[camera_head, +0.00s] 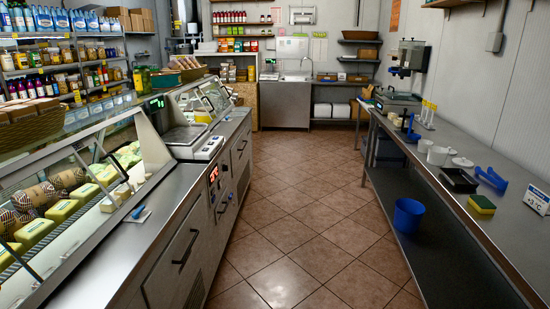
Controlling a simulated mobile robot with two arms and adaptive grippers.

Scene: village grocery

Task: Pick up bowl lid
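On the right counter stand two small white bowl-like containers, a nearer one (437,155) and a farther one (425,145). A small, flat, pale round piece (462,162) lies to the right of the nearer container. It may be the bowl lid, but it is too small to tell. Neither of my grippers shows in the head view.
The steel counter (500,228) runs along the right wall. Near the white pieces are a black tray (458,180), a blue scoop-like tool (491,179) and a yellow-green sponge (481,204). A blue bucket (408,215) stands on the lower shelf. The tiled aisle (310,215) is clear.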

